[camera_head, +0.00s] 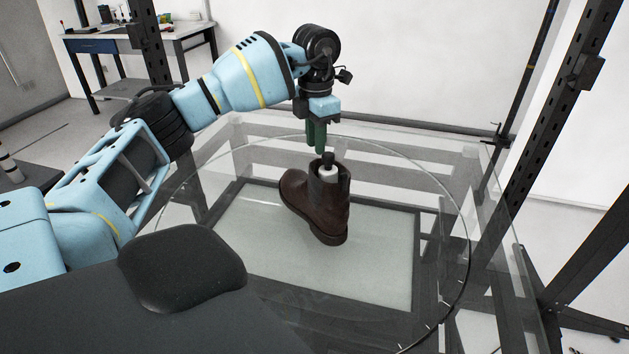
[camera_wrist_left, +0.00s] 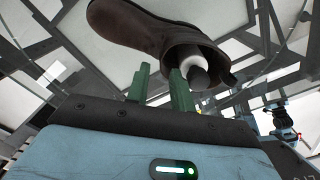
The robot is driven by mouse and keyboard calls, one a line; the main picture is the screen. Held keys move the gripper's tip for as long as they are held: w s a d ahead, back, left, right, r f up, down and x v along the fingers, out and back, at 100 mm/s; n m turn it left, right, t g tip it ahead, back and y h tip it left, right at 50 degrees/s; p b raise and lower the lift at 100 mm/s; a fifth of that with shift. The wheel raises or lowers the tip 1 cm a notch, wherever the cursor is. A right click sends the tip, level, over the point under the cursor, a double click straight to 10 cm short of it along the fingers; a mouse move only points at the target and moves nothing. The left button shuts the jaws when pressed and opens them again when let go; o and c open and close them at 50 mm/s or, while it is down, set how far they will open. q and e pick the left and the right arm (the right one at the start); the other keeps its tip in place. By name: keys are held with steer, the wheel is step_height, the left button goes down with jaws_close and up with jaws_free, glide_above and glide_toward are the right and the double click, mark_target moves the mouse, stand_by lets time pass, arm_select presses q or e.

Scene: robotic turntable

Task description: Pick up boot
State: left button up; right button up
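A dark brown boot (camera_head: 318,207) stands upright on the round glass turntable (camera_head: 215,225), its toe to the left. A white and black insert (camera_head: 328,170) sticks up out of its shaft. My left gripper (camera_head: 316,150) points down just above the boot's opening, its green fingers close to the insert's black top. In the left wrist view the boot (camera_wrist_left: 135,25) is ahead of the green fingertips (camera_wrist_left: 159,72), which are apart with nothing between them. The insert shows there too (camera_wrist_left: 198,65). My right gripper is not in view.
Dark metal uprights (camera_head: 572,110) stand at the right, with a clear glass box structure around the turntable. A pale panel (camera_head: 375,275) lies under the glass. A workbench (camera_head: 100,45) stands far back left. The glass around the boot is free.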

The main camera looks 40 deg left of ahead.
mark_target(316, 160)
arm_select(q)
steer(key=shift+w+f, duration=0.2)
steer(key=shift+f, duration=2.85)
jaws_close()
steer(key=shift+r, duration=0.1)
